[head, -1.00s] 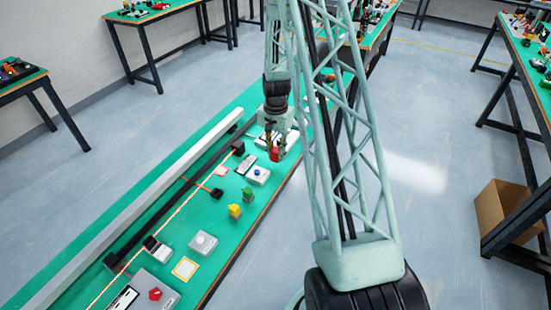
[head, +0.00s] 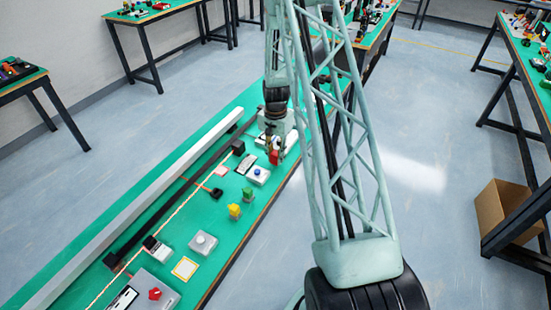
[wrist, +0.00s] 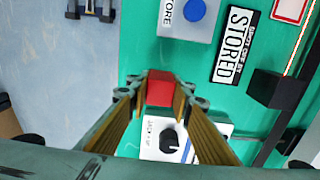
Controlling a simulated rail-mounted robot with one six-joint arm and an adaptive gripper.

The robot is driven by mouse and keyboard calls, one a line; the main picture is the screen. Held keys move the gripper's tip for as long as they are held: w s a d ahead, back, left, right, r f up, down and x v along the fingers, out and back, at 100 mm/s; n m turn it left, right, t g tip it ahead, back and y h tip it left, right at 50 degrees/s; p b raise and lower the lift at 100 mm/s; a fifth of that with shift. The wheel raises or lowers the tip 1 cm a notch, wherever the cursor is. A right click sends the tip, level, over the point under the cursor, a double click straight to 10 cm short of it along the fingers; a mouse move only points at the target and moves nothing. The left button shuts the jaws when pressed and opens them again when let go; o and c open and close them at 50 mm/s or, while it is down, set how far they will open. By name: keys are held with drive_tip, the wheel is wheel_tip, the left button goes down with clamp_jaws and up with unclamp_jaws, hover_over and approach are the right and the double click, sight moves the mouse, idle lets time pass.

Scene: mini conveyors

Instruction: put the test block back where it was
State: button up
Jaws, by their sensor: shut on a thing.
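The red test block (wrist: 160,88) is held between the two fingertips of my gripper (wrist: 160,95) in the wrist view. In the head view the red block (head: 274,157) hangs below my gripper (head: 273,146), over the far part of the green bench. It appears above the green top, but its exact height is hard to tell. A white box with a blue button (wrist: 190,15) lies ahead of the block in the wrist view. A white box with a black knob (wrist: 170,140) lies partly hidden beneath my fingers.
A "STORED" label plate (wrist: 236,45) and a black block (wrist: 276,88) lie to the right in the wrist view. Yellow and green pieces (head: 235,211), a grey round-button box (head: 203,243) and a yellow-framed white square (head: 185,268) stand nearer on the bench. A conveyor runs along the left.

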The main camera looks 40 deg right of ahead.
sight(275, 153)
drive_tip(key=shift+f, duration=0.3)
drive_tip(key=o, duration=1)
drive_tip(key=shift+c, duration=0.2)
drive_tip(key=shift+r, duration=0.2)
drive_tip(key=shift+r+p, duration=0.35)
drive_tip(key=shift+r, duration=5.6)
